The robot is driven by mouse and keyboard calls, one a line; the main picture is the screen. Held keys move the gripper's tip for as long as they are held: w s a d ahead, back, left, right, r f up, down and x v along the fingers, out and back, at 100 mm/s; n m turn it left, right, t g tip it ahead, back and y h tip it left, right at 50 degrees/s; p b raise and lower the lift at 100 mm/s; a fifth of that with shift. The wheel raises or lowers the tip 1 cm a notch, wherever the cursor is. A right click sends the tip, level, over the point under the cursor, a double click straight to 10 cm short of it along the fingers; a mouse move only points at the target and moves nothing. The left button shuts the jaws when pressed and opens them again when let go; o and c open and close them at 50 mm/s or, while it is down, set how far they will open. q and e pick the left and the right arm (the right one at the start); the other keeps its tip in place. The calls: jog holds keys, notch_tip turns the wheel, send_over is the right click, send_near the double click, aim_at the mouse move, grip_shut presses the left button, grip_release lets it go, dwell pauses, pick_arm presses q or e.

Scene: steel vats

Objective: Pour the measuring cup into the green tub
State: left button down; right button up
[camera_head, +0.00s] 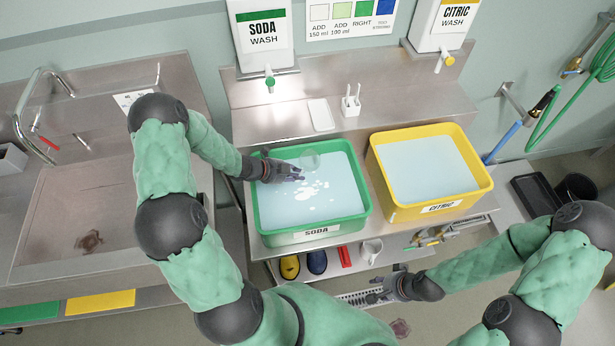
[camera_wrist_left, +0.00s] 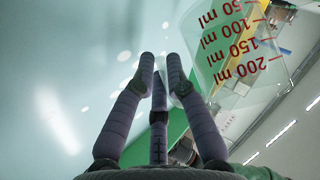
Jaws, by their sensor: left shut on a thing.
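The green tub (camera_head: 262,215), labelled SODA, holds pale blue liquid with white patches on its surface. My left gripper (camera_head: 298,174) is over the tub's left half and shut on the clear measuring cup (camera_head: 309,160). The cup is over the liquid beside the fingertips and is faint against it. In the left wrist view the fingers of my left gripper (camera_wrist_left: 164,65) come together, and the cup (camera_wrist_left: 238,60) with red millilitre marks shows upside down at their right. The exact grip point and the cup's contents cannot be made out. My right gripper (camera_head: 378,294) is low, in front of the bench.
A yellow tub (camera_head: 478,188) labelled CITRIC stands close on the right. Behind are the SODA dispenser (camera_head: 265,40) and the CITRIC dispenser (camera_head: 448,25). A steel sink (camera_head: 100,215) is at the left. A white mug (camera_head: 371,250) stands on the lower shelf.

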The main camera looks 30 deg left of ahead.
aim_at(303, 166)
pick_arm(q)
jog(key=r+g+p, duration=0.1)
jog(key=p, duration=0.4)
jog(key=w+r+n+g+p, duration=0.1)
jog(key=r+p, duration=0.1)
jog(key=p, duration=0.4)
jog(key=r+g+h+p, duration=0.1)
jog(key=g+p, duration=0.1)
jog(key=p, duration=0.3)
jog(key=shift+w+a+r+n, duration=0.25)
jog(key=shift+a+r+n, duration=0.05)
jog(key=shift+a+n, duration=0.1)
jog(key=shift+w+a+r+n+g+h, duration=0.15)
jog(key=shift+w+r+n+g+h, duration=0.15)
jog(key=shift+r+g, duration=0.35)
jog(key=shift+w+a+r+n+g+h, duration=0.15)
jog(key=shift+w+r+n+g, duration=0.2)
jog(key=shift+r, duration=0.55)
jog(key=shift+w+a+r+n+g+h, duration=0.15)
jog(key=shift+w+r+g+h, duration=0.1)
jog(key=shift+w+r+g, duration=0.4)
jog(key=shift+s+r, duration=0.2)
